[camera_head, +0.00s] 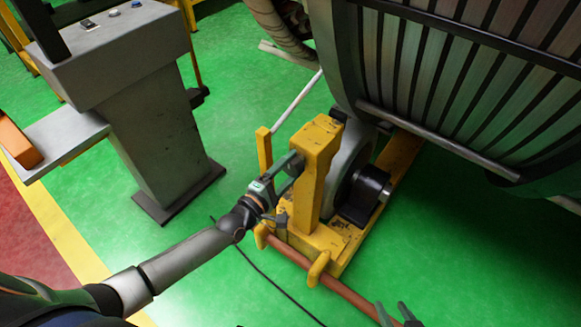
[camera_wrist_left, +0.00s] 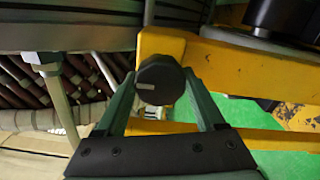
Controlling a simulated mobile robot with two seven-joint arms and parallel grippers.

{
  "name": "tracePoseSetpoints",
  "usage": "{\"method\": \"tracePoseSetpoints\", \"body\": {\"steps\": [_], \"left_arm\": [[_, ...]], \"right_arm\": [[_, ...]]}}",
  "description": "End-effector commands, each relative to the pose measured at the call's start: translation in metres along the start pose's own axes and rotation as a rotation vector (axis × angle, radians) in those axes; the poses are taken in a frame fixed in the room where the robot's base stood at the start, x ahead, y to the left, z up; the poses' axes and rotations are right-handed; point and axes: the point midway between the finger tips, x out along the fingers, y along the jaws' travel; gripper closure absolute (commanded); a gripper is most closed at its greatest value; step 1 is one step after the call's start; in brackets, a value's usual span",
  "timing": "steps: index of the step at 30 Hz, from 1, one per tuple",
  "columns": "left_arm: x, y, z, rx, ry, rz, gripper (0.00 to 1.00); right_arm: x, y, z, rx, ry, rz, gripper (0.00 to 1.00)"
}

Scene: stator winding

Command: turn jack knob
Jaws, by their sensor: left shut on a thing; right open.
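The black round jack knob (camera_wrist_left: 160,79) sits on the yellow jack frame, between the two green fingers of my left gripper (camera_wrist_left: 163,88) in the left wrist view. The fingers are shut on its sides. In the head view my left gripper (camera_head: 290,165) reaches the near left side of the yellow jack (camera_head: 318,150). The knob is hidden there by the gripper and frame. My right gripper (camera_head: 396,314) shows only its fingertips at the bottom edge of the head view, open and empty, apart from the jack.
The large ribbed stator (camera_head: 440,85) fills the upper right beside the jack's roller (camera_head: 349,165). A grey control pedestal (camera_head: 150,120) stands to the left. A reddish pipe (camera_head: 345,292) and a black cable (camera_head: 265,275) lie near the jack.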

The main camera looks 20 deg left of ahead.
Motion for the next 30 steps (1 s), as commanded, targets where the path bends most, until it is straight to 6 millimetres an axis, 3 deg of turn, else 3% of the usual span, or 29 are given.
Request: {"method": "tracePoseSetpoints", "body": {"steps": [2,3,10,20,23,30], "left_arm": [[0.000,0.000,-0.001,-0.006,0.002,0.000,0.85],[0.000,0.000,-0.001,-0.006,0.002,0.000,0.27],[0.000,0.000,0.000,-0.004,0.001,0.000,0.01],[-0.004,0.000,0.000,-0.002,0.001,-0.001,0.00],[-0.015,0.000,0.000,-0.002,0.001,-0.003,0.00],[-0.065,0.000,0.000,-0.002,0.001,-0.005,0.00]], "right_arm": [[0.000,0.000,-0.001,0.000,0.001,0.000,0.50],[0.000,0.000,-0.001,-0.001,0.002,0.000,0.50],[0.001,0.000,-0.002,-0.001,0.005,-0.001,0.50],[0.001,-0.001,0.000,-0.001,-0.001,-0.001,0.50],[0.000,-0.001,-0.002,-0.001,-0.001,-0.002,0.50],[-0.004,-0.003,-0.009,-0.001,0.003,-0.004,0.50]]}}
